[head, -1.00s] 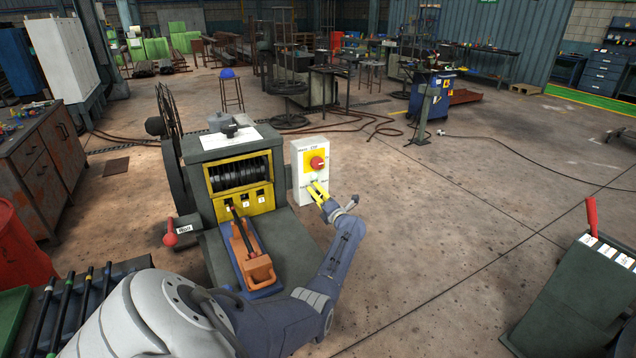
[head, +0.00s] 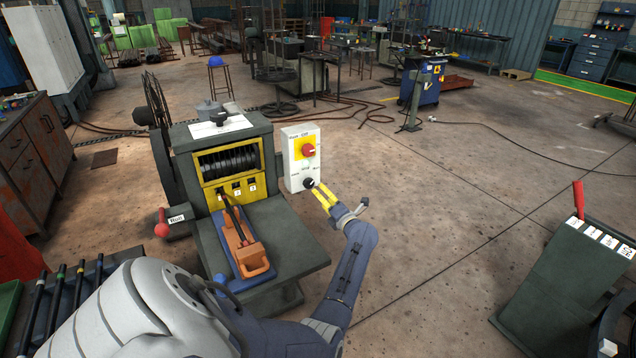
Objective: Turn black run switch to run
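The white control box (head: 292,160) stands on the right side of the green capstan machine. The black run switch (head: 309,183) is a round knob low on its front, with small labels around it. I cannot make out which label it points at. A red knob (head: 308,150) on a yellow plate sits above it. My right gripper is out of view.
The capstan machine (head: 215,135) has a yellow-framed drum and a front shelf holding an orange-and-blue tool (head: 245,252). A red-handled lever (head: 163,226) sticks out left. A green cabinet with a red lever (head: 578,200) stands right. The floor between is clear.

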